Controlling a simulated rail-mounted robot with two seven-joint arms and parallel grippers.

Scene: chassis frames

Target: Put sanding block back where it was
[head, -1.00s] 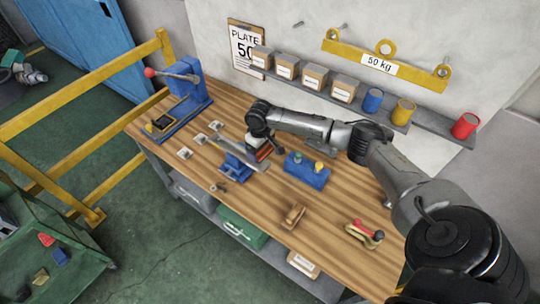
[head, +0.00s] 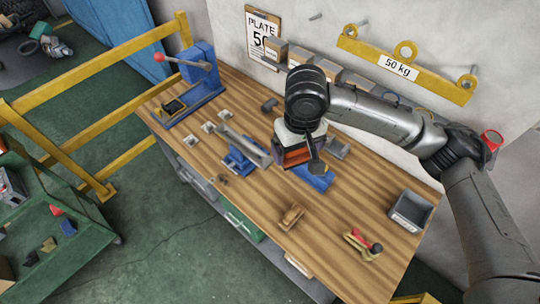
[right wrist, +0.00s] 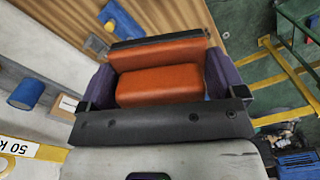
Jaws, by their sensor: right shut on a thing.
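My right gripper (head: 303,150) is shut on an orange block with a dark edge (head: 293,158), which I take to be the sanding block. It is held above the wooden workbench, right of the blue vise (head: 240,160) with a grey metal bar. In the right wrist view, the orange block (right wrist: 158,85) sits between the purple fingers; its underside is hidden. My left gripper is not in view.
A blue holder (head: 318,180) lies partly hidden beneath my gripper. A brown wooden tool (head: 291,215), a red-handled tool (head: 362,246) and a grey tray (head: 410,210) are on the bench (head: 335,222). A blue press (head: 197,80) stands at the left end. The front middle has free room.

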